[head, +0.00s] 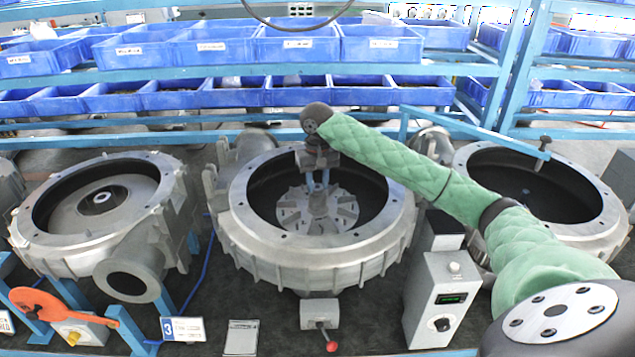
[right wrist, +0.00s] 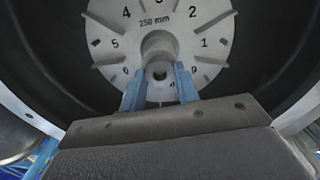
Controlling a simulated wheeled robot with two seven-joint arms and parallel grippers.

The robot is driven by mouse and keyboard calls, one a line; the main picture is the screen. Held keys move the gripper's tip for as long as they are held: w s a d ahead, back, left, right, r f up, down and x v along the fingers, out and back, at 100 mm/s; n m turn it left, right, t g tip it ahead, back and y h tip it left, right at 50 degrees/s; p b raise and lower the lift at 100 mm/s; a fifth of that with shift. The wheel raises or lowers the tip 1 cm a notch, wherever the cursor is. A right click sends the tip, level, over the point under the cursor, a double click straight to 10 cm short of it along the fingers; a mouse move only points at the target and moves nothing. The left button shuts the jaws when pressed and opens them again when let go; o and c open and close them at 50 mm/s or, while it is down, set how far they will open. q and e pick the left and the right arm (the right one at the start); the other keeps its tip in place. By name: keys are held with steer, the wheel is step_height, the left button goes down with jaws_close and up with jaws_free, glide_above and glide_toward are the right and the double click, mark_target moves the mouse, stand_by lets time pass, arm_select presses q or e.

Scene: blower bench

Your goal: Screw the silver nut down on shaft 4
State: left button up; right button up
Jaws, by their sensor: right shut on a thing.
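My right gripper (head: 318,187) reaches down into the open middle blower housing (head: 240,215), above a grey finned impeller (head: 293,212). In the right wrist view its two blue fingers (right wrist: 159,78) are closed on a small grey round piece with a dark hole, which I take for the silver nut (right wrist: 160,74). The nut sits at the hub of the numbered impeller disc (right wrist: 115,48), marked "250 mm". The shaft end is mostly hidden, and I cannot tell how far down the nut is. My left gripper is not in view.
Other open housings stand at the left (head: 50,240) and right (head: 565,235). A sign reading 3 (head: 183,329) and a grey control box (head: 440,295) stand in front. Blue bins (head: 215,47) fill racks behind.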

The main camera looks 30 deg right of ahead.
steer(key=m, duration=0.6)
steer(key=shift+a+m, duration=0.1)
steer(key=shift+m, duration=0.2)
steer(key=m, duration=1.4)
steer(key=shift+m, duration=0.3)
steer(key=o, duration=0.8)
steer(key=shift+o, duration=0.2)
